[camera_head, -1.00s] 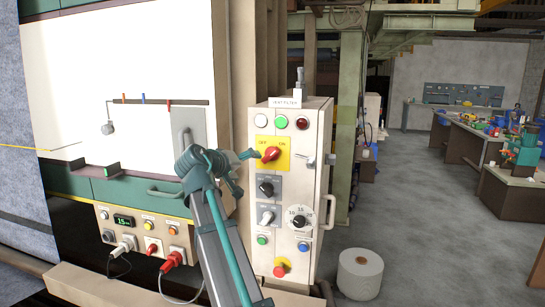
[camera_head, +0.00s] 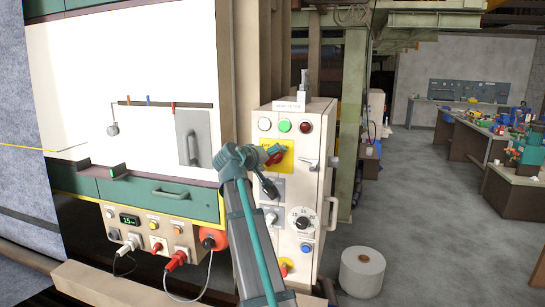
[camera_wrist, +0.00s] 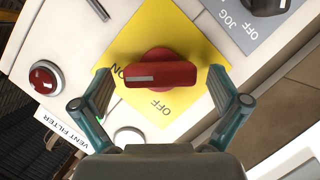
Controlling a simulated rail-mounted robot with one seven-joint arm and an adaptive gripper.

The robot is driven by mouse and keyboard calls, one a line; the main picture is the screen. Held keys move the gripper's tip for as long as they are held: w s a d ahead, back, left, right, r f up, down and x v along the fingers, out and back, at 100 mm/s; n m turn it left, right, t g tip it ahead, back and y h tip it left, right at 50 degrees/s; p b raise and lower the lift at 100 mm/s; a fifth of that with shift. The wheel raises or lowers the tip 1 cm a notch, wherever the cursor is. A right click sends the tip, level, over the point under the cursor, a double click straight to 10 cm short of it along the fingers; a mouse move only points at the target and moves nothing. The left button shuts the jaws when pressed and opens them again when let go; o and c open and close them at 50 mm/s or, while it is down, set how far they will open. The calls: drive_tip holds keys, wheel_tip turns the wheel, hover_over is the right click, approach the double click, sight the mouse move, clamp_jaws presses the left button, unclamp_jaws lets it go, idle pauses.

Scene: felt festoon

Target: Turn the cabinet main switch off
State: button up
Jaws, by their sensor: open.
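The main switch is a red rotary knob (camera_wrist: 160,74) on a yellow plate (camera_wrist: 190,55) marked ON and OFF. In the wrist view its bar lies crosswise, with the white mark at the left end beside ON. It also shows in the head view as the red knob (camera_head: 274,158), partly hidden by my gripper (camera_head: 270,153). The cream cabinet (camera_head: 318,185) carries it. My gripper (camera_wrist: 160,78) is open, with one finger near each end of the knob. I see gaps between the fingers and the knob; exact depth cannot be told.
Other dials and buttons sit below the switch, including a round white dial (camera_head: 302,221). Green, white and red lamps line the cabinet top. A handle (camera_head: 309,164) projects at right. A control box with plugs (camera_head: 150,232) is left. A white roll (camera_head: 361,271) stands on the floor.

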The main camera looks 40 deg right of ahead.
drive_tip(key=shift+w+d+f, duration=0.1)
drive_tip(key=shift+d, duration=0.15)
drive_tip(key=c, duration=1.2)
drive_tip(key=shift+o, duration=0.2)
